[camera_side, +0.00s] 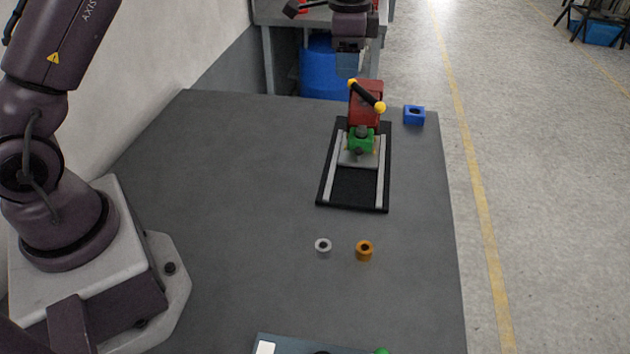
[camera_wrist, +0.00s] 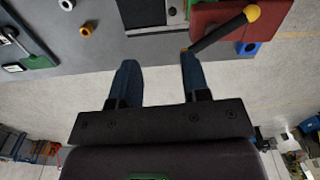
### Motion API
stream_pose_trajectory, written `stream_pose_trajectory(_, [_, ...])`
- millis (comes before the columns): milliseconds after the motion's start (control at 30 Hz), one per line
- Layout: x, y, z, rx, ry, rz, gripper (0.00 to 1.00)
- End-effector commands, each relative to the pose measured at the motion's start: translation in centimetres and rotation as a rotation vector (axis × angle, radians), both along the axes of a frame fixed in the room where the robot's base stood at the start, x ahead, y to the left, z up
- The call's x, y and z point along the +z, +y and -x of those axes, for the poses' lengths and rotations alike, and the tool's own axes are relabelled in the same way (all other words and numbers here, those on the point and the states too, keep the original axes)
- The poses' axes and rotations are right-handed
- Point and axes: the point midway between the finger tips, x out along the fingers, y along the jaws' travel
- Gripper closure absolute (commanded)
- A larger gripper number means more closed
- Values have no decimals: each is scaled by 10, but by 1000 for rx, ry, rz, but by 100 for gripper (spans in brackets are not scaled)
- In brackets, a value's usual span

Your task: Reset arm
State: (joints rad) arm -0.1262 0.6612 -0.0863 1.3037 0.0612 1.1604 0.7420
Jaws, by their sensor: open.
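My gripper (camera_side: 348,66) hangs at the top of the side view, raised above and behind the red press-like fixture. In the wrist view its two blue-grey fingers (camera_wrist: 159,64) stand wide apart with nothing between them. An orange-copper ring (camera_side: 364,256) and a silver ring (camera_side: 323,250) rest on the grey table (camera_side: 240,210), apart from each other. Both also show at the upper left of the wrist view, the copper ring (camera_wrist: 85,34) and the silver one partly cut off (camera_wrist: 66,7).
The red fixture (camera_side: 371,91), with a black yellow-ended handle (camera_side: 367,95) and a green block (camera_side: 361,145), stands on a black railed base (camera_side: 354,187). A blue block (camera_side: 413,118) sits beside it. A green-marked device is cut off at the front edge. The table's left middle is clear.

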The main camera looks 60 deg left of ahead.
Motion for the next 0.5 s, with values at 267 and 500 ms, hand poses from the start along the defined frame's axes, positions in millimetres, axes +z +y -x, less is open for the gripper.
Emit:
stream_pose_trajectory(267, [61, -17, 105, 411, -107, 11, 57])
stream_pose_trajectory(500, [81, -26, 201, 656, -211, 64, 57])
